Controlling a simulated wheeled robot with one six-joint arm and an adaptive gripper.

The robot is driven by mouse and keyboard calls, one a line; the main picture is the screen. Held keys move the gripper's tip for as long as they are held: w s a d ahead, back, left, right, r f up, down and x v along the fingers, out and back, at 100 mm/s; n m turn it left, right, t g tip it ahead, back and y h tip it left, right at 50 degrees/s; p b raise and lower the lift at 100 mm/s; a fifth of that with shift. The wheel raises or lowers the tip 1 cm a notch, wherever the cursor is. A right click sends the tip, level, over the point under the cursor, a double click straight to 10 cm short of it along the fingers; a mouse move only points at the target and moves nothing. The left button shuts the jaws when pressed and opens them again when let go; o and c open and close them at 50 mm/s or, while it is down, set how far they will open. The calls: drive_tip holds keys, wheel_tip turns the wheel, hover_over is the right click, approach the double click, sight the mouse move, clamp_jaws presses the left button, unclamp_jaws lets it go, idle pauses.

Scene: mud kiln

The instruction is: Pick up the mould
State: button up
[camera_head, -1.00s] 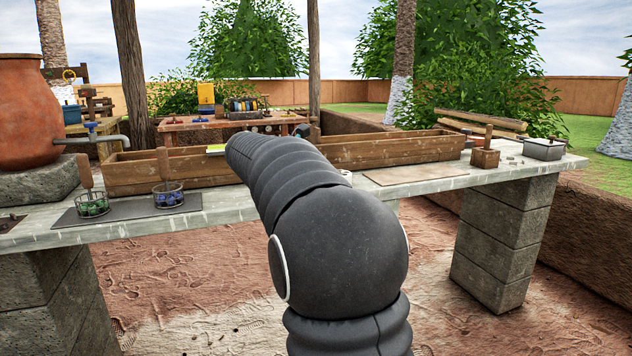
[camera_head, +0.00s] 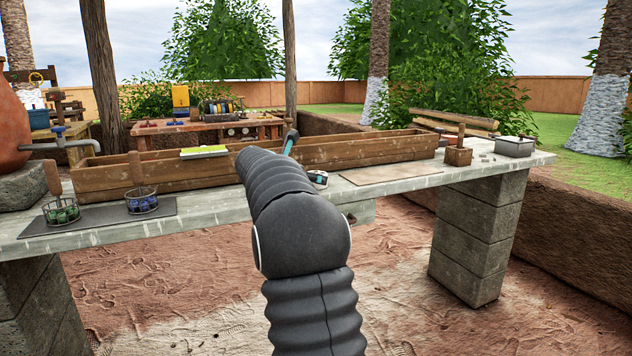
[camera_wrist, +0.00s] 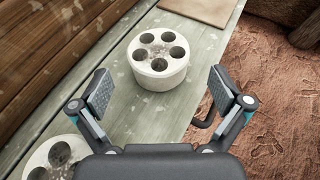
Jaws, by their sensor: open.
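A pale round block with several round hollows in its top, which looks like the mould (camera_wrist: 160,83), stands upright on the grey bench in the wrist view. My gripper (camera_wrist: 160,90) is open, with one finger to each side of the mould in the picture; neither visibly touches it. In the head view a small part of the mould (camera_head: 318,176) shows just right of my arm, which hides most of my gripper. A second pale round piece (camera_wrist: 38,160) with hollows is at the lower left of the wrist view, partly cut off and hidden by my gripper.
A long wooden trough (camera_head: 370,149) runs along the bench's back. Wire baskets of green pieces (camera_head: 62,213) and blue pieces (camera_head: 142,203) stand left. A flat tan board (camera_head: 390,173), a wooden box (camera_head: 457,156) and a grey box (camera_head: 514,147) are right. The bench (camera_head: 225,207) has bare stretches.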

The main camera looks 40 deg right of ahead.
drive_tip(key=x, duration=0.5)
drive_tip(key=shift+f, duration=0.1)
drive_tip(key=c, duration=1.4)
